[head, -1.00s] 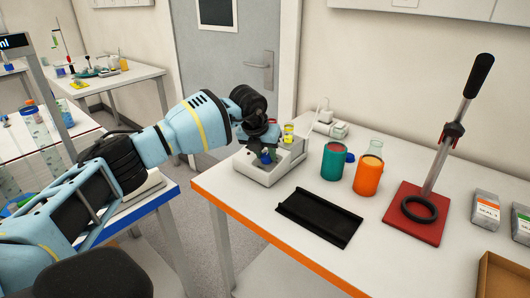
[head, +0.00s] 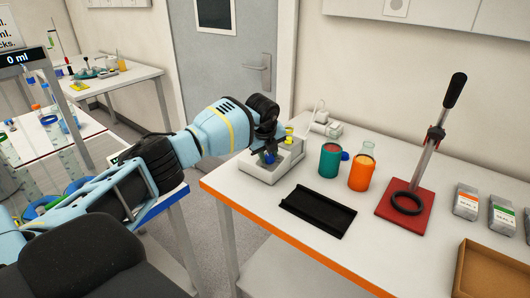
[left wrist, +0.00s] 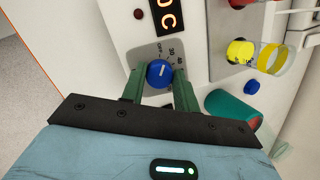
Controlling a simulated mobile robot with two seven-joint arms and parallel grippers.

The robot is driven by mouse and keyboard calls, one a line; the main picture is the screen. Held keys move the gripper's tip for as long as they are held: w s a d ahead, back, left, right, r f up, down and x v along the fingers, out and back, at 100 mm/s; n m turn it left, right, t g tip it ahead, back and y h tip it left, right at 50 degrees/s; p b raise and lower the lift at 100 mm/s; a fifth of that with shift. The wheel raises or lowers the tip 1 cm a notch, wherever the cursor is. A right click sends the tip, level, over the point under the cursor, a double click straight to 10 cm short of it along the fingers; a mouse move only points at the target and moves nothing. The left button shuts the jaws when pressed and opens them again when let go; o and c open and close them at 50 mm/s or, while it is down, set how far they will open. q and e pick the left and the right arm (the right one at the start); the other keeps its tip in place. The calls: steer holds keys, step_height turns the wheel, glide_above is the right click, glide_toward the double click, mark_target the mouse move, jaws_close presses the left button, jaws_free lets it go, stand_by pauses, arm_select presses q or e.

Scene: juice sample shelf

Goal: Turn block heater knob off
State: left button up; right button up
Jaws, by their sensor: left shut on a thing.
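The white block heater (head: 262,172) stands at the left end of the white table. My left gripper (head: 268,155) is at its front face. In the left wrist view the blue knob (left wrist: 159,73) sits between the two green fingers of my left gripper (left wrist: 160,82), which is shut on it. The grey dial plate (left wrist: 146,55) around the knob carries the marks OFF, 30 and 40. Part of a lit orange display (left wrist: 167,14) shows above it. A pale line is on the knob's face, but its exact setting is hard to tell. My right gripper is not in view.
A green cup (head: 330,160), an orange cup (head: 364,173) and a black tray (head: 318,213) stand right of the heater. A lever press (head: 404,203) on a red base is further right, near small boxes and a cardboard tray (head: 490,272). A grey door is behind.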

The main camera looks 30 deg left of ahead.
arm_select(q)
steer(key=shift+n+p, duration=0.4)
steer(key=shift+n, duration=1.1)
steer(key=o, duration=1)
steer(key=shift+c, duration=0.2)
steer(key=v, duration=0.7)
steer(key=shift+r, duration=0.4)
steer(key=shift+d, duration=0.15)
